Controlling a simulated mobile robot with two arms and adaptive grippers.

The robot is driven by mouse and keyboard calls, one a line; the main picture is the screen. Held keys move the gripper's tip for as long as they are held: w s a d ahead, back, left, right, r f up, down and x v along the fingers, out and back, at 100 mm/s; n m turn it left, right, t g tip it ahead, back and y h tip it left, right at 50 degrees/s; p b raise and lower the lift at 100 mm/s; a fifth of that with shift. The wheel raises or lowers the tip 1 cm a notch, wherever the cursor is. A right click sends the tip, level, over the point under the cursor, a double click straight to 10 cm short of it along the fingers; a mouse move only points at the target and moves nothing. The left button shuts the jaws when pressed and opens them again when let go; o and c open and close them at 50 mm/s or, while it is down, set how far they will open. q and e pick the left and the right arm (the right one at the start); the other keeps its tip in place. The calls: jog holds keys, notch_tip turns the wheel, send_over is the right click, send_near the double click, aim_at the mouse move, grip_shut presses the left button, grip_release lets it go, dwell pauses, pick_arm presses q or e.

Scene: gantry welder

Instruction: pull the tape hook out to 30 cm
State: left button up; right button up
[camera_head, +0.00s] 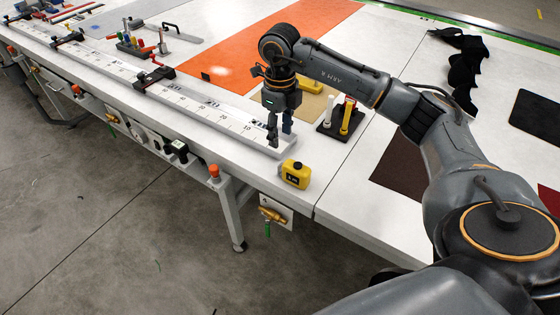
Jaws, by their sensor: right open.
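A yellow tape measure (295,174) with a dark label sits at the table's front edge, past the near end of the ruler rail (200,106). Its hook is too small to make out. My right gripper (279,138) points down with two dark fingers apart and nothing visible between them. In the picture it is above and slightly left of the tape measure, over the rail's near end; I cannot tell its exact height. The rail carries printed numbers, with 10 nearest the tape measure. My left gripper is out of view.
A dark stand with white and yellow sticks (344,118) is right of the gripper. A clamp with a red handle (154,76) sits on the rail. An orange mat (270,45) and a black cloth (463,62) lie farther back. White table is bare right of the tape measure.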

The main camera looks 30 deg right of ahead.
notch_tip(320, 180, down, 12)
jog(key=p, duration=0.3)
jog(key=shift+r, duration=0.15)
jog(key=shift+c, duration=0.3)
grip_shut()
